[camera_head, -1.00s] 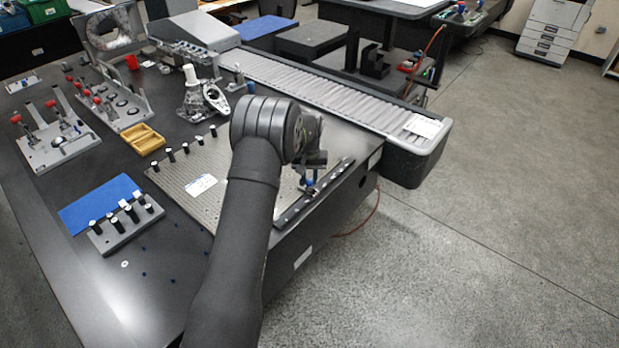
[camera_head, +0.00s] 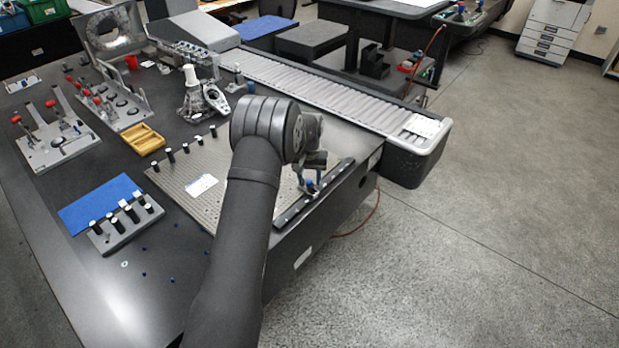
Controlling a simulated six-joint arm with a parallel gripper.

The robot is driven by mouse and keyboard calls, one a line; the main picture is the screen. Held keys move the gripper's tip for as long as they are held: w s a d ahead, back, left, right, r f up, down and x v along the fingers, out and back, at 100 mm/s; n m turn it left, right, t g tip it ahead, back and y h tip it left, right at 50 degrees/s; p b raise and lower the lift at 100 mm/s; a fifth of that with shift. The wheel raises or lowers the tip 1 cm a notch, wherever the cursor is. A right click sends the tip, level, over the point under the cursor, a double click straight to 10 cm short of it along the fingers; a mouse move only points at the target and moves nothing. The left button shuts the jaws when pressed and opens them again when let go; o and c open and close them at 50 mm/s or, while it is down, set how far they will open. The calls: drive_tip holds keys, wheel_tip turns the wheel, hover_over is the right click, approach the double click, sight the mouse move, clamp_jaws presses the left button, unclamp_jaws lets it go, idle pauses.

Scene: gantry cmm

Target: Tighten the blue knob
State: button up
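A small blue knob (camera_head: 310,186) shows near the dark rail at the right side of the perforated plate. My gripper (camera_head: 311,173) is right above it, pointing down, with its fingertips at or very close to the knob. The fingers are small and partly hidden by my wrist, so I cannot tell whether they are closed on the knob.
The perforated plate (camera_head: 184,172) carries a row of black posts (camera_head: 171,155) and a white label. A dark rail (camera_head: 318,190) runs along its right edge. A white and grey casting (camera_head: 194,98) stands behind, and a roller conveyor (camera_head: 310,87) lies beyond. A yellow tray (camera_head: 144,139) is left.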

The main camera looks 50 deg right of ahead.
sight(310, 181)
wheel_tip(310, 181, up, 17)
drive_tip(key=shift+r, duration=0.2)
idle(0.5)
wheel_tip(310, 181, down, 18)
drive_tip(key=n, duration=1.3)
drive_tip(key=shift+r, duration=0.25)
clamp_jaws()
